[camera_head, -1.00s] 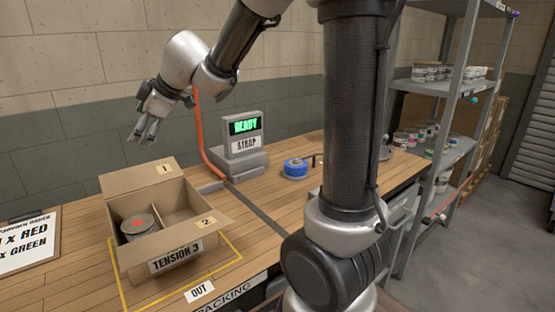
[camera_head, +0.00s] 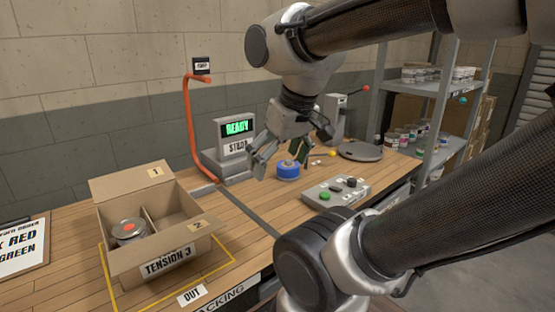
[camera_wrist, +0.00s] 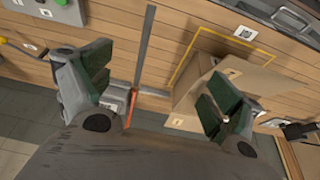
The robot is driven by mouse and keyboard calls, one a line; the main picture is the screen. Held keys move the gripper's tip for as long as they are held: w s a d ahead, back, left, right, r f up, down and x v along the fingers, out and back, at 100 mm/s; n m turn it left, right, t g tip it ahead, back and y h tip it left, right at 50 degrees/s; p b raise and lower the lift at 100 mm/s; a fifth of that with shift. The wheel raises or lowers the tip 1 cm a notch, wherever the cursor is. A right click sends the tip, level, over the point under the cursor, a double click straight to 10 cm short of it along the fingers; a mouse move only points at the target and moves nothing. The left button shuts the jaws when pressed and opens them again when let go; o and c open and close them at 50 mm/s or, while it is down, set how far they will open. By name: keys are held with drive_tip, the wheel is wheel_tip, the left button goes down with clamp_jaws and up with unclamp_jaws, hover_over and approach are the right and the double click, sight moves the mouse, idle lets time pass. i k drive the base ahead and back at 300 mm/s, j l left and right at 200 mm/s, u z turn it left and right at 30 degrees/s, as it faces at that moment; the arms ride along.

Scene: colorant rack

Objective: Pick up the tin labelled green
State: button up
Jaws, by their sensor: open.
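No tin with a readable green label shows. Several small tins (camera_head: 405,140) stand on the rack's lower shelf at the right in the head view, their labels too small to read. A tin with a red mark on its lid (camera_head: 130,230) sits in the left compartment of the cardboard box (camera_head: 165,245). My gripper (camera_head: 277,160) is open and empty above the bench, near the strap machine and the blue tape roll. In the wrist view the fingers (camera_wrist: 155,95) are wide apart with nothing between them.
A grey rack (camera_head: 430,88) holds more tins on an upper shelf. An orange hose (camera_head: 189,130) rises beside the machine.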

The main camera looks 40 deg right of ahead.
sight(421, 148)
drive_tip(key=z, duration=2.85)
drive_tip(key=i+l+z, duration=0.2)
drive_tip(key=i+z, duration=0.25)
drive_tip(key=i+l+z, duration=0.1)
drive_tip(key=i+z, duration=0.3)
drive_tip(key=i, duration=2.35)
drive_tip(key=i+u, duration=0.25)
drive_tip(key=i, duration=0.15)
drive_tip(key=i+l+u, duration=0.25)
drive_tip(key=i, duration=0.2)
drive_tip(key=i+l+u, duration=0.25)
drive_tip(key=i, duration=0.15)
drive_tip(key=j+u, duration=0.1)
drive_tip(key=u, duration=2.3)
